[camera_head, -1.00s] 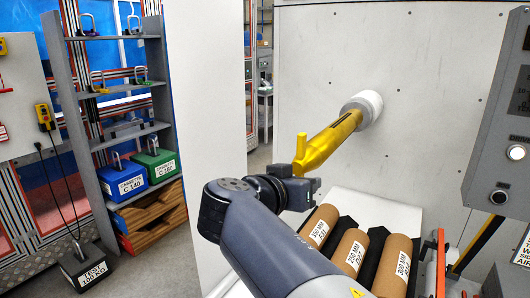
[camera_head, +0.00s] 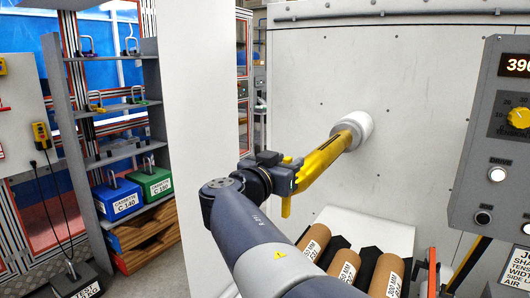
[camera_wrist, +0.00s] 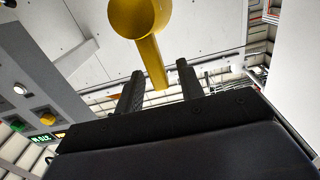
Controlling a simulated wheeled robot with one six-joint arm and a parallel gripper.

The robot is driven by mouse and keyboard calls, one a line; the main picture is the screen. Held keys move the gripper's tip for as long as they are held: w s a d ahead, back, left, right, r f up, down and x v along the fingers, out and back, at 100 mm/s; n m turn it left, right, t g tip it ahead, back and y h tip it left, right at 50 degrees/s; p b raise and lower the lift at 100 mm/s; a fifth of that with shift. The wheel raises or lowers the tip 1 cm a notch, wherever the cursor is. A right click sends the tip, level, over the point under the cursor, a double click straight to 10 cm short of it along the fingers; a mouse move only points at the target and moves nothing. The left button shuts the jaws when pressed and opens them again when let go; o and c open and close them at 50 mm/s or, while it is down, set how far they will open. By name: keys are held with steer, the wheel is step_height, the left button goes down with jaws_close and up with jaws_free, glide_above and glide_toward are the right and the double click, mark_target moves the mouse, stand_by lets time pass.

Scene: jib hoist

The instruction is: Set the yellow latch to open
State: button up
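A yellow shaft (camera_head: 328,160) sticks out from a white collar on the grey machine wall. At its free end is the yellow latch (camera_head: 286,206), which points down in the head view. In the wrist view the latch (camera_wrist: 152,62) runs from the round shaft end (camera_wrist: 138,14) towards my gripper (camera_wrist: 160,70). My gripper's two dark fingers are apart, with the latch tip between them in the picture. I cannot tell whether they touch it. In the head view my gripper (camera_head: 284,180) is at the shaft's free end, partly covering it.
Below the shaft, several brown rolls (camera_head: 343,270) lie in a rack. A control panel (camera_head: 490,150) with a display and knob stands at the right. A shelf (camera_head: 125,145) with green and blue boxes is at the left. A pale upright panel (camera_head: 200,120) stands between.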

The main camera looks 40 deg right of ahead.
steer(key=shift+p+x, duration=0.35)
steer(key=shift+x, duration=0.95)
jaws_close()
